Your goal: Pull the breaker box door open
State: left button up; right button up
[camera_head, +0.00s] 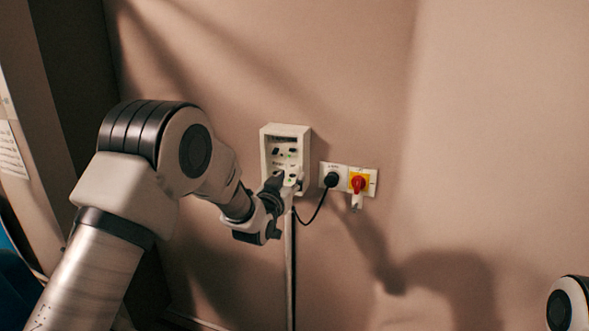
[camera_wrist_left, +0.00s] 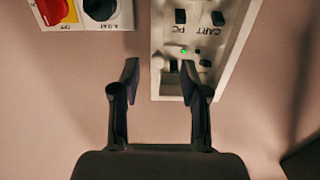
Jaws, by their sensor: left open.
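I cannot make out a separate door panel. My left gripper (camera_head: 277,184) is at the box's lower front. My right gripper is not in view.
Right of the box is a white plate with a black plug (camera_head: 331,180) and a looping cable. Beside it is a red rotary switch (camera_head: 358,184) on yellow. A vertical conduit (camera_head: 291,265) runs down below the box. The wall farther right is bare.

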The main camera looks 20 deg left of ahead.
aim_at(296, 170)
pick_arm(q)
jog(key=shift+w+r, duration=0.3)
jog(key=shift+w, duration=0.5)
jog(key=shift+w+d+r+p, duration=0.15)
jog(key=shift+w+r+p, duration=0.15)
jog(key=shift+w+p, duration=0.15)
jog(key=shift+w+f, duration=0.4)
jog(key=shift+s+r, duration=0.1)
grip_shut()
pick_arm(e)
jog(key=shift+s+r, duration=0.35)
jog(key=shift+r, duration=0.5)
pick_arm(q)
jog(key=shift+s, duration=0.1)
